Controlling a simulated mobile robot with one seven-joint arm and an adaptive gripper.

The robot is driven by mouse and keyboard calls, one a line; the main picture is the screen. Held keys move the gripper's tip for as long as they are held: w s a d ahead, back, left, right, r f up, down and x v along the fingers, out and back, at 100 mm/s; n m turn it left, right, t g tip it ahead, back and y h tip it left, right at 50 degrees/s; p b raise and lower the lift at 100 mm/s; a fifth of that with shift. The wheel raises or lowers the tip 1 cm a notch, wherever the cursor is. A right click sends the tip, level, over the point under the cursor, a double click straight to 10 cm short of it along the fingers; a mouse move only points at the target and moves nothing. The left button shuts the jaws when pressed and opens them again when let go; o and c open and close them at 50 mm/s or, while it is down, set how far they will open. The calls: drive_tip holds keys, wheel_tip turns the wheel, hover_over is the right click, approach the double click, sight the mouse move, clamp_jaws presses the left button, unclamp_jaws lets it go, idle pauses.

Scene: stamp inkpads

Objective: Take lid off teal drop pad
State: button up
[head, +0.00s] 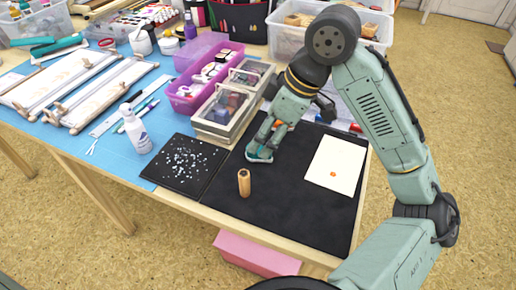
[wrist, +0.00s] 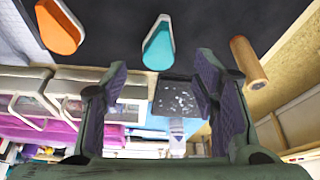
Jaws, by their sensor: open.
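The teal drop pad (wrist: 159,44) shows at the top middle of the wrist view, a teal teardrop top over a white edge. It lies on the black mat (head: 310,210). My gripper (wrist: 160,85) is open and empty, its two fingers apart on either side of the view, with the teal pad beyond the tips and roughly centred between them. In the head view the teal pad (head: 259,156) shows at the near end of my gripper (head: 268,138), which partly covers that area. I cannot tell whether the fingers touch it.
An orange drop pad (wrist: 59,28) lies left of the teal one in the wrist view. A wooden stamp (head: 244,183) stands on the mat; a white card (head: 335,166) lies to the right. Clear-lidded boxes (head: 222,112) and a speckled black pad (head: 186,165) are to the left.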

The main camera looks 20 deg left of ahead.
drive_tip(key=x, duration=0.4)
drive_tip(key=shift+a, duration=0.1)
drive_tip(key=shift+c, duration=0.4)
drive_tip(key=c, duration=0.7)
